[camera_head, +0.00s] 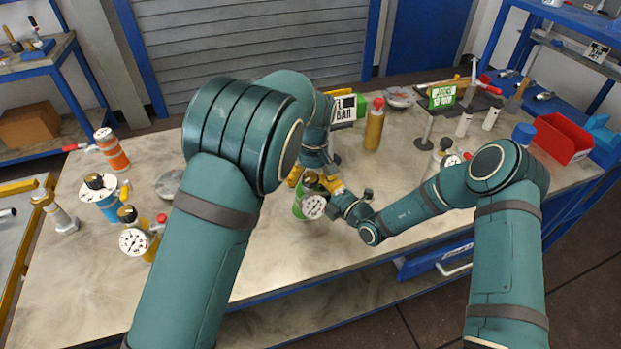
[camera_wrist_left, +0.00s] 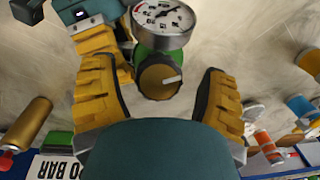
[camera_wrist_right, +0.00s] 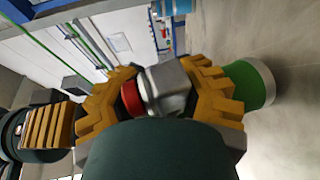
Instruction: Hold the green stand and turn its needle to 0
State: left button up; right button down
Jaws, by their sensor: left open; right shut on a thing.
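The green stand (camera_head: 298,207) stands near the table's front middle, with a white round gauge (camera_head: 314,207) on its front. In the left wrist view its gauge (camera_wrist_left: 165,18) shows a dark needle, whose exact reading I cannot tell. Its dark knob (camera_wrist_left: 160,76) carries a white mark. My left gripper (camera_wrist_left: 158,92) is open above the stand, its yellow fingers on either side of the knob and apart from it. My right gripper (camera_wrist_right: 166,88) is shut on the stand's grey metal body (camera_wrist_right: 172,82), above the green base (camera_wrist_right: 250,84), from the right side.
A blue stand (camera_head: 107,204), an orange one (camera_head: 112,152) and a yellow one with a gauge (camera_head: 134,241) stand on the left. A mustard bottle (camera_head: 374,128) and a partly hidden BAR sign (camera_head: 345,109) stand behind. A red bin (camera_head: 563,138) is far right. The front-right tabletop is clear.

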aim_at(314, 177)
pick_arm(q)
notch_tip(314, 177, up, 12)
jog(key=shift+w+d+f, duration=0.15)
jog(key=shift+d+f, duration=0.05)
jog(key=shift+d, duration=0.15)
pick_arm(e)
jog(key=shift+r, duration=0.1)
dwell(1.5)
jog(key=shift+c, duration=2.3)
grip_release()
jog(key=v, duration=1.2)
pick_arm(q)
jog(key=shift+f, duration=0.1)
pick_arm(e)
jog(key=shift+s+d, duration=0.1)
